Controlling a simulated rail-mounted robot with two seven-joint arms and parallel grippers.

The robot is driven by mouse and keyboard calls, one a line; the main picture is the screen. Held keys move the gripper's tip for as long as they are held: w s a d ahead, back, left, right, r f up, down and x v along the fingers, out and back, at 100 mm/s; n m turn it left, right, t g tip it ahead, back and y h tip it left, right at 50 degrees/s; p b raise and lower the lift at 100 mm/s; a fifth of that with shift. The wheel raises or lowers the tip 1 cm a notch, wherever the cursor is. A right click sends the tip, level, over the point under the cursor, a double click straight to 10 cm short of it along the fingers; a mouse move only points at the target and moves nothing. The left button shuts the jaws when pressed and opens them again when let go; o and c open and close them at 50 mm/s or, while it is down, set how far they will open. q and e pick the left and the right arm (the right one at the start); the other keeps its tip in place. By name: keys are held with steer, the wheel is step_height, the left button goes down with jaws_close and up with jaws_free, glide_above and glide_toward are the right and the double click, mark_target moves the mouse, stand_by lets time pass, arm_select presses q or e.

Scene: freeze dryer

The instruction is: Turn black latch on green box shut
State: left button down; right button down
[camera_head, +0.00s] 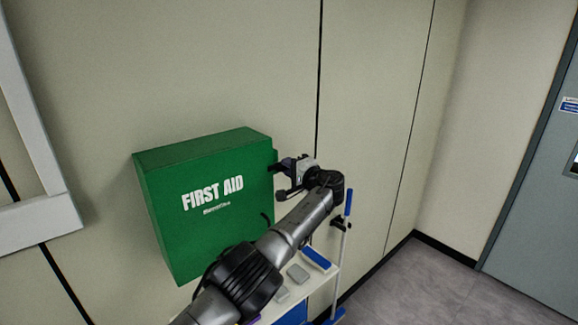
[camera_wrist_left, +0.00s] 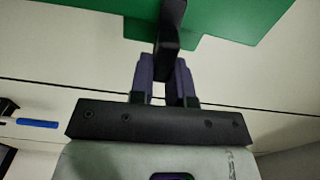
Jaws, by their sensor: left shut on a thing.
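The green first aid box (camera_head: 215,195) hangs on the wall in the head view, its lid closed against the body as far as I can see. Its green side also fills the top of the left wrist view (camera_wrist_left: 225,18). My left gripper (camera_head: 281,170) is at the box's right edge. In the wrist view its two fingers (camera_wrist_left: 166,80) are shut on the black latch (camera_wrist_left: 170,28), which sticks out from the box's edge. In the head view the gripper mostly hides the latch, so its turn angle is unclear there. My right gripper is not in view.
A white cart (camera_head: 322,277) with small grey items and a blue-handled pole (camera_head: 347,203) stands below and right of the box. A white frame (camera_head: 45,215) is on the left wall. A grey door (camera_head: 540,200) is far right. Floor between is clear.

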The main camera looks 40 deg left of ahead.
arm_select(q)
steer(key=shift+m, duration=0.3)
stand_by(0.4)
steer(key=c, duration=1.1)
jaws_free()
steer(key=shift+d, duration=0.1)
steer(key=shift+b+v, duration=1.55)
steer(key=shift+v, duration=5.35)
